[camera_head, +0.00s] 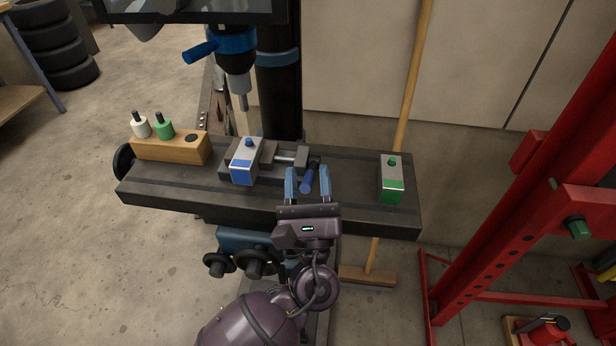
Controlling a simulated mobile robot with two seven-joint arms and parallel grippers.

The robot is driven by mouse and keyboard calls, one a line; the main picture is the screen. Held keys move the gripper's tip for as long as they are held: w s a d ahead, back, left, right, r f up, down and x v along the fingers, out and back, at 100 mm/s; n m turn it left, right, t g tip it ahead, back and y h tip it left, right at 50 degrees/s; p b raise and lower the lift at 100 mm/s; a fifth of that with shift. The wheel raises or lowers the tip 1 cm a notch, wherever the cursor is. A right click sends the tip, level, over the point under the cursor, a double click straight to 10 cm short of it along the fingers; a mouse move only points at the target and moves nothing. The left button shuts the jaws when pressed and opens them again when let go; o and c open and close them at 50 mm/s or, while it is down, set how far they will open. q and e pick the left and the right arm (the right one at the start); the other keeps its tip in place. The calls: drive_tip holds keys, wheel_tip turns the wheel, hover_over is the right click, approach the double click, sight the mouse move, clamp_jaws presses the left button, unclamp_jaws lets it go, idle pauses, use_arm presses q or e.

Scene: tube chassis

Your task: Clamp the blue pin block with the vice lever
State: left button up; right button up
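The blue pin block (245,163) is a silver block with a blue front face and a blue pin on top. It sits at the left end of the grey vice (298,158) on the dark machine table. Whether the jaw touches it I cannot tell. The vice lever (308,180) has a blue grip and is at the vice's right end, angled toward me. My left gripper (307,174) reaches in from the front, its two blue fingers apart on either side of the lever grip. Contact with the lever is not clear. My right gripper is not in view.
The dark table (345,205) also bears a green-marked block (391,180) at right and a wooden holder (165,147) with white and green pins at left. The drill head (236,65) hangs above the vice. A red frame (520,170) stands at right.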

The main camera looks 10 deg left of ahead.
use_arm(q)
drive_tip(key=v, duration=1.1)
drive_tip(key=shift+r, duration=0.1)
